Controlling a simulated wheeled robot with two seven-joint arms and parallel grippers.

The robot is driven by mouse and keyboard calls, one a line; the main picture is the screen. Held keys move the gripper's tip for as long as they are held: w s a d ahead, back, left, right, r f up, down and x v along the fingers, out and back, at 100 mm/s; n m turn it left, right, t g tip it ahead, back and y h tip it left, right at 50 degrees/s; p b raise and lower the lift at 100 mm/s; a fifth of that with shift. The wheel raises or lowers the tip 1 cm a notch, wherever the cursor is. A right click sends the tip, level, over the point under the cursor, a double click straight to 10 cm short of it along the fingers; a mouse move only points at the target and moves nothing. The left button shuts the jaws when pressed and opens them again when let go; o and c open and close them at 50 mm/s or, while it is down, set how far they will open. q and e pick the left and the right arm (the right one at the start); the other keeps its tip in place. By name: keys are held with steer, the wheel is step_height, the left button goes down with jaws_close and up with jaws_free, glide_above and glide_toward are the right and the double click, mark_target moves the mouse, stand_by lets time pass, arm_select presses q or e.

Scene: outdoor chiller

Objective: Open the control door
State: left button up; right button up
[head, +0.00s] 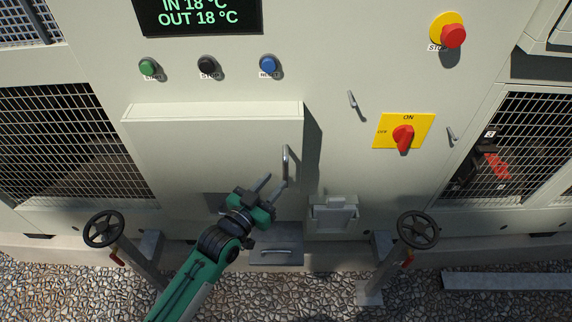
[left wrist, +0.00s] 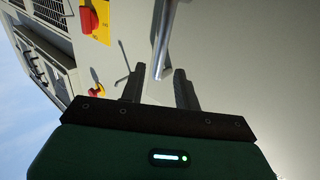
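The control door (head: 205,150) is a pale raised panel below the buttons in the head view, and it looks shut. Its metal bar handle (head: 286,163) stands upright near the right edge. My left gripper (head: 274,184) is at the lower end of this handle, with its fingers spread. In the left wrist view the handle (left wrist: 165,40) comes down from the top, its end lying between the fingertips of the left gripper (left wrist: 156,82). A gap shows beside the handle, and I cannot tell whether either finger touches it. My right gripper is not in view.
Above the door are a display (head: 198,16) and green, black and blue buttons. A red rotary switch (head: 403,136) and an emergency stop (head: 453,36) are to the right. Two handwheels (head: 104,229) (head: 418,230) stand in front, either side of my arm. A small box (head: 333,216) sits lower right.

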mark_target(284, 171)
arm_select(q)
steer(key=p+x, duration=0.1)
steer(key=x, duration=0.5)
steer(key=shift+w+d, duration=0.15)
steer(key=shift+w, duration=0.05)
jaws_close()
